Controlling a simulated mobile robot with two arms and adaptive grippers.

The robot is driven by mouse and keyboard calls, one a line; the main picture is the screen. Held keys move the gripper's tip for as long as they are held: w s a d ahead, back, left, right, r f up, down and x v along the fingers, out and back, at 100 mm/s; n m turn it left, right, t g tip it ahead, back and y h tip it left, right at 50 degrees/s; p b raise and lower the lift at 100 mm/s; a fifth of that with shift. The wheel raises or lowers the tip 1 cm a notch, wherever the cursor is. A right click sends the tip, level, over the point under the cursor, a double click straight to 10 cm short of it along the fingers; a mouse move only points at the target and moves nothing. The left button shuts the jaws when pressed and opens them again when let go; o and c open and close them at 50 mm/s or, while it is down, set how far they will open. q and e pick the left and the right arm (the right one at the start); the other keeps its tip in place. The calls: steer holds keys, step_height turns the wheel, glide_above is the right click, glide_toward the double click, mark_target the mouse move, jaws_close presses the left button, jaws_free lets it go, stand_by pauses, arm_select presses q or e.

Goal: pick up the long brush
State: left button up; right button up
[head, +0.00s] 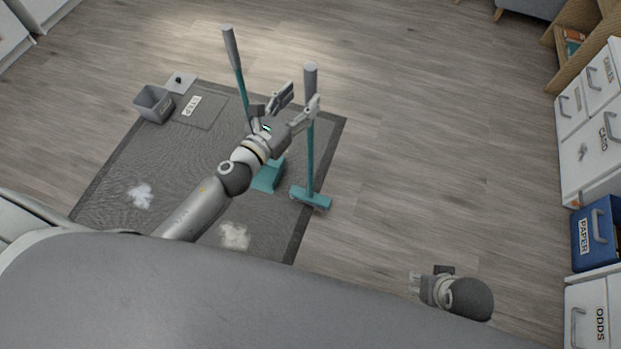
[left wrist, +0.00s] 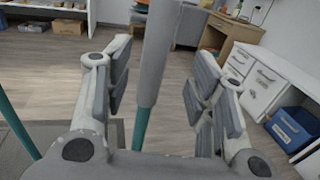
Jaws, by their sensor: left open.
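The long brush (head: 309,155) stands upright, with a teal head on the floor by the mat's right edge and a grey grip on top. In the left wrist view, the brush's grey grip (left wrist: 158,60) appears between the two spread fingers (left wrist: 162,75), not clasped. How deep it sits between them I cannot tell. My right gripper (head: 428,282) is low at the right, away from the brush; its finger opening is unclear.
A long-handled teal dustpan (head: 268,176) stands left of the brush, its handle partly behind my left gripper; its pole (left wrist: 17,128) shows in the wrist view. White drawers (head: 588,150) line the right.

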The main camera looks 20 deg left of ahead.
mark_target(307, 91)
arm_select(q)
steer(key=shift+a+f+x, duration=0.1)
steer(key=shift+a+x, duration=0.05)
steer(key=shift+x, duration=1.3)
steer(key=shift+a+f+x, duration=0.1)
steer(key=shift+f+x, duration=0.05)
steer(key=shift+x, duration=1.35)
jaws_close()
